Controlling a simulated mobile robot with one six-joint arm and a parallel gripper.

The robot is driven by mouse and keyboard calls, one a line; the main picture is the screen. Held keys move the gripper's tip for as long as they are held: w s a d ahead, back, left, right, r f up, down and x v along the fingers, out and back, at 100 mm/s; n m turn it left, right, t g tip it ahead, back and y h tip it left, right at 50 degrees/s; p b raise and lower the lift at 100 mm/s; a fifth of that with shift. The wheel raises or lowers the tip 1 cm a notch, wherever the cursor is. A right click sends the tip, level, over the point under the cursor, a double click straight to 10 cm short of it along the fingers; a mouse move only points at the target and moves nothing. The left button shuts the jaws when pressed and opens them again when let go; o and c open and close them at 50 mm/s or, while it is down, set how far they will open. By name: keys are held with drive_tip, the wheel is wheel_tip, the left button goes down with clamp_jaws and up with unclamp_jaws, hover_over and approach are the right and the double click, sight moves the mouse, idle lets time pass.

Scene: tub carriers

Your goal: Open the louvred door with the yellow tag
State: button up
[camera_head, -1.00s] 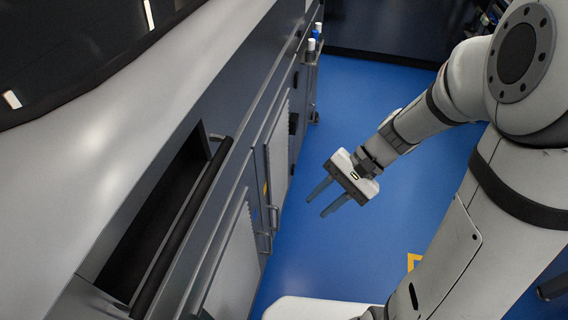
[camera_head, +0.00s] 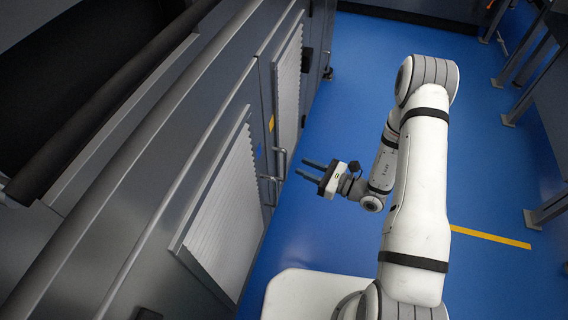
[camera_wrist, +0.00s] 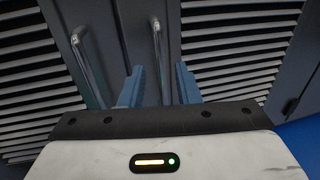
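The louvred door with the yellow tag (camera_head: 271,123) is the farther of two low doors in the head view; its pale slatted panel (camera_head: 288,85) shows, and it looks shut. Its bar handle (camera_head: 281,163) is by the edge nearest me. My gripper (camera_head: 301,168) is open and empty, just right of that handle, fingers pointing at the cabinet. In the wrist view the fingers (camera_wrist: 158,76) are apart, and the right-hand handle (camera_wrist: 157,50) appears between them, ahead of the tips. The tag does not show there.
A nearer louvred door (camera_head: 225,210) with a blue tag (camera_head: 259,150) adjoins it; its handle (camera_head: 268,190) stands close by, also seen left of the fingers in the wrist view (camera_wrist: 85,65). Blue floor (camera_head: 350,110) is clear right of the cabinet. Table legs stand far right.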

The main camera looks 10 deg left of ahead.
sight(285, 159)
drive_tip(key=b+x, duration=0.1)
drive_tip(key=x, duration=0.6)
drive_tip(key=shift+w+a+b, duration=0.1)
drive_tip(key=shift+a+b, duration=0.2)
clamp_jaws()
